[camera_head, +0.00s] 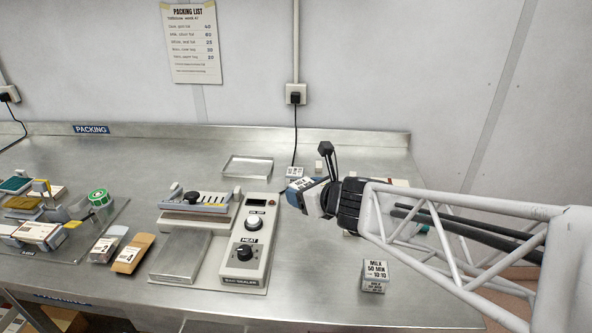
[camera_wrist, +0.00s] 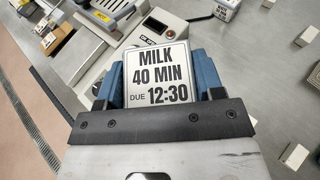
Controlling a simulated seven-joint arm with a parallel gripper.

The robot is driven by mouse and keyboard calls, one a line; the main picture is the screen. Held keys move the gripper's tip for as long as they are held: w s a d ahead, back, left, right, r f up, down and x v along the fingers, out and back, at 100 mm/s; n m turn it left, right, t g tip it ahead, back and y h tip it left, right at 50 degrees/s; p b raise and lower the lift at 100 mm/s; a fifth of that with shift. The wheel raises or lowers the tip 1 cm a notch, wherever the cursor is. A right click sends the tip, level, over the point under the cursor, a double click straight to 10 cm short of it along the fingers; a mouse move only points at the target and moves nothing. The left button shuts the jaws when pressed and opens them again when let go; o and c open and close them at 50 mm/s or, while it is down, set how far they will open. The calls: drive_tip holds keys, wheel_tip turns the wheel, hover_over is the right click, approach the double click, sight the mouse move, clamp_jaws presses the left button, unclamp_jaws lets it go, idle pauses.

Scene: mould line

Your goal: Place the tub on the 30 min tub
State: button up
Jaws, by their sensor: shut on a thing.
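My gripper (camera_head: 303,192) is shut on a small tub. In the wrist view the tub (camera_wrist: 158,75) sits between the blue fingers (camera_wrist: 160,88), and its label reads MILK 40 MIN, DUE 12:30. In the head view my gripper is above the bench, right of the heat sealer, and its fingers partly hide the tub. A white labelled tub (camera_head: 294,172) stands on the bench just behind my gripper; its print is too small to read surely. Another tub (camera_head: 375,275) stands at the front right, reading MILK 50 MIN.
The sealer (camera_head: 247,250) stands left of my gripper. A clear tray (camera_head: 248,167) lies behind it. Labelled packs (camera_head: 104,249) and an orange block (camera_head: 133,253) lie farther left. Small pale blocks (camera_wrist: 305,37) lie to the right in the wrist view. Bare bench surrounds the front tub.

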drive_tip(key=shift+w+n+g+y, duration=1.6)
drive_tip(key=shift+w+n+g, duration=0.65)
drive_tip(key=shift+w, duration=4.45)
wheel_tip(320, 180, down, 6)
drive_tip(key=shift+r, duration=0.2)
drive_tip(key=shift+w, duration=0.1)
hover_over(295, 171)
drive_tip(key=s, duration=0.1)
drive_tip(key=shift+d+f, duration=0.1)
drive_tip(key=shift+f, duration=0.6)
drive_tip(key=shift+w+f, duration=0.1)
drive_tip(key=shift+w, duration=0.3)
drive_tip(key=shift+f, duration=1.7)
